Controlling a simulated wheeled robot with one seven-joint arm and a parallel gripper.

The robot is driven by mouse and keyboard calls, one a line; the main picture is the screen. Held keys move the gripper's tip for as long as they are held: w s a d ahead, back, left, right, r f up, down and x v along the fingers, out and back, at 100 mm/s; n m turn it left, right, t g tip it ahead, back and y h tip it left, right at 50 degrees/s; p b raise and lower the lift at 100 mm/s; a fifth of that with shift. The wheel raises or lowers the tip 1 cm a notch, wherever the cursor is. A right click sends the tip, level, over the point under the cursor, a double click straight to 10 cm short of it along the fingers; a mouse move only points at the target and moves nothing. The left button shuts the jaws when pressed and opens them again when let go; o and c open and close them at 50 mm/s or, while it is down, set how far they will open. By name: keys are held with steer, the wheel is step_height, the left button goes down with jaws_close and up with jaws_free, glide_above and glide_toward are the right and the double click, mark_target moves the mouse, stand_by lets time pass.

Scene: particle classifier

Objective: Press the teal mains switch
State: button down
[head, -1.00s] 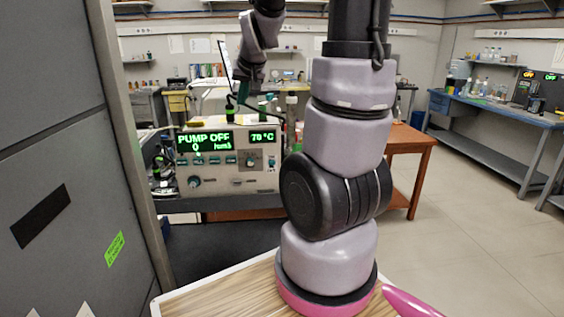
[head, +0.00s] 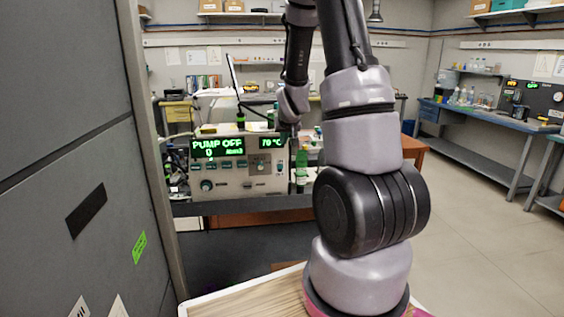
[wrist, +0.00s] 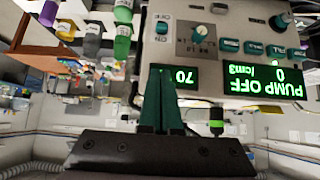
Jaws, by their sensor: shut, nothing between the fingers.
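The particle classifier (head: 235,183) stands on a bench in the head view, its display reading PUMP OFF. The wrist view shows its panel upside down. A small teal rocker (wrist: 162,28), likely the mains switch, sits beside a metal plate with a teal knob (wrist: 197,33). My gripper (wrist: 159,70) is shut and empty, its dark green fingers pointing at the panel edge near the 70 °C display. The tips appear in line with the rocker but apart from it in the picture; depth is unclear. In the head view my fingers cannot be made out.
Several teal buttons (wrist: 253,47) line the panel beside the plate. A grey cabinet (head: 75,150) rises at the left of the head view. A blue bench (head: 485,120) stands at the right; floor between is clear.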

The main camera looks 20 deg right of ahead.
steer(key=shift+f, duration=0.1)
glide_above(280, 168)
steer(key=f, duration=0.5)
steer(key=s+f, duration=0.1)
steer(key=f, duration=0.1)
steer(key=shift+a+f, duration=0.1)
steer(key=shift+f, duration=0.05)
step_height(280, 168, down, 2)
steer(key=shift+s+f, duration=0.1)
steer(key=shift+f, duration=0.7)
steer(key=shift+f, duration=1.4)
